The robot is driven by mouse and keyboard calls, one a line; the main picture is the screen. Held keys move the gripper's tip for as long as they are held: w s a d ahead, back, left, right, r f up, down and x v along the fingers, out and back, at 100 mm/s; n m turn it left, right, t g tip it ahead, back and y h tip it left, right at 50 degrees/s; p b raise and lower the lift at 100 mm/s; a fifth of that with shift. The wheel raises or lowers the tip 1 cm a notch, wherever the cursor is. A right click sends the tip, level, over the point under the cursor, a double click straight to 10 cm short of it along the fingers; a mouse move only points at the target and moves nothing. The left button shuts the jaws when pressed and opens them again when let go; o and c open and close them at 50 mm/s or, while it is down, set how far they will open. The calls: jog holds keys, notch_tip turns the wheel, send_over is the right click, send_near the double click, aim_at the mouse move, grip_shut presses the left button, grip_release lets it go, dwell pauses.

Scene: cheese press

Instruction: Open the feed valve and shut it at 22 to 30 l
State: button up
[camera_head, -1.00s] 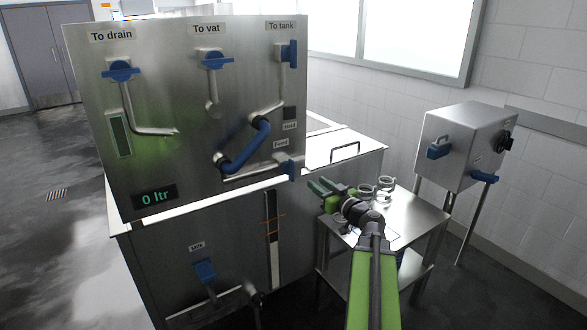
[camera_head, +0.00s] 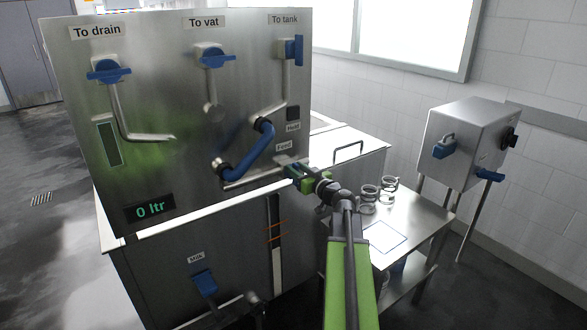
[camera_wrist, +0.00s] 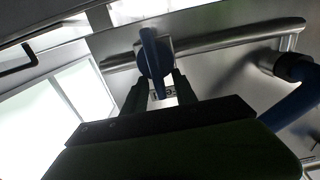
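The feed valve is a blue handle at the Feed label (camera_head: 283,147), low on the right of the steel panel. In the head view my gripper (camera_head: 297,173) is at this valve and partly hides it. In the wrist view the blue feed valve handle (camera_wrist: 152,48) stands crosswise to its steel pipe (camera_wrist: 225,38). My gripper's fingers (camera_wrist: 160,85) are apart on either side of the handle's near end, with a gap visible. I cannot tell whether either finger touches it. The green display (camera_head: 150,211) reads 0 ltr.
Other blue valves sit at To drain (camera_head: 108,70), To vat (camera_head: 213,58) and To tank (camera_head: 294,50). A blue hose (camera_head: 250,147) bends left of the feed valve. A steel side table (camera_head: 408,222) with glass jars stands right of my arm.

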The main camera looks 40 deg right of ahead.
jog(key=shift+w, duration=0.1)
grip_shut()
dwell(0.3)
jog(key=shift+d+f+m, duration=0.1)
jog(key=shift+d+m, duration=0.15)
jog(key=shift+m, duration=0.8)
jog(key=shift+d+f+m, duration=0.1)
jog(key=shift+d+m, duration=0.1)
jog(key=shift+m, duration=0.8)
jog(key=shift+d+f+m, duration=0.1)
jog(key=shift+d+m, duration=0.15)
jog(key=shift+m, duration=0.8)
grip_release()
jog(key=shift+r, duration=0.1)
